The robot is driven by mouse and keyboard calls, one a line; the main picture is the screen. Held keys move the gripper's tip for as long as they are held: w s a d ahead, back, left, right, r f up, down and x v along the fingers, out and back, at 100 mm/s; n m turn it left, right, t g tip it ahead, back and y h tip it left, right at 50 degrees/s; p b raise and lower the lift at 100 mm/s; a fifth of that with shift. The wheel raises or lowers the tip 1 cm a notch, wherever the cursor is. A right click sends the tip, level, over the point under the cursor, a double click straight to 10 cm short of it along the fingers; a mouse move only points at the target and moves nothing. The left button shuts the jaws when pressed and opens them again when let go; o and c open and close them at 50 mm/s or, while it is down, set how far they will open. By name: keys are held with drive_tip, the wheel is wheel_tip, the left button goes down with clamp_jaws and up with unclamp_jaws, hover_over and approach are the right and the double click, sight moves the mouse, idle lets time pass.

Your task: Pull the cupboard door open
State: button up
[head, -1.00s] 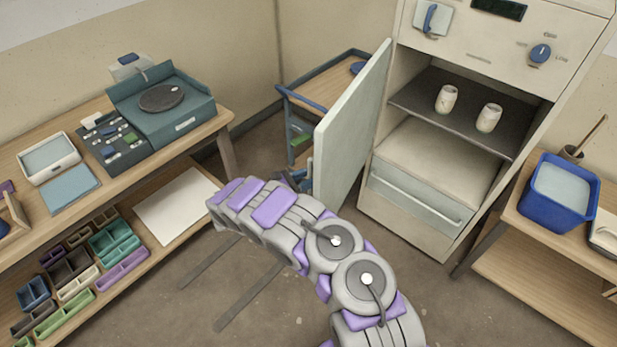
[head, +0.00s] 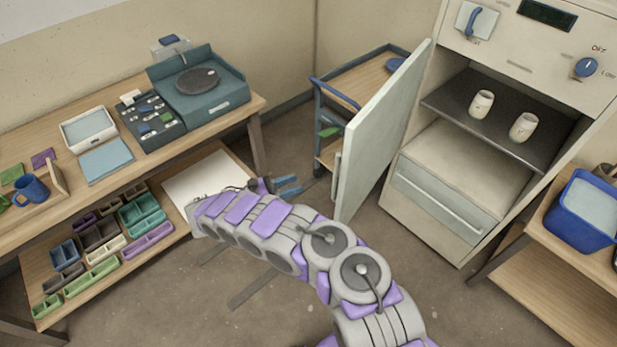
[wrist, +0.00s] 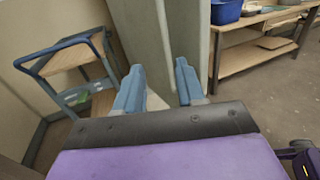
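The cupboard door (head: 385,130) is a pale panel standing wide open, swung out from the left side of the kiln-like cupboard (head: 470,160). Its upright bar handle (head: 337,178) is on the door's outer face near the free edge. My gripper (head: 288,186) is left of the handle, with a gap between them. In the wrist view, the blue fingers of my gripper (wrist: 158,86) are apart with nothing held. The door (wrist: 140,40) and its handle (wrist: 163,35) show ahead beyond the fingers.
A wheeled cart (head: 335,90) stands behind the door. A workbench (head: 235,112) with trays and a turntable is at left. A blue bucket (head: 582,212) is on the right bench. Two pale cups (head: 482,104) stand inside the cupboard. The floor before it is clear.

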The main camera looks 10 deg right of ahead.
drive_tip(key=shift+v, duration=1.2)
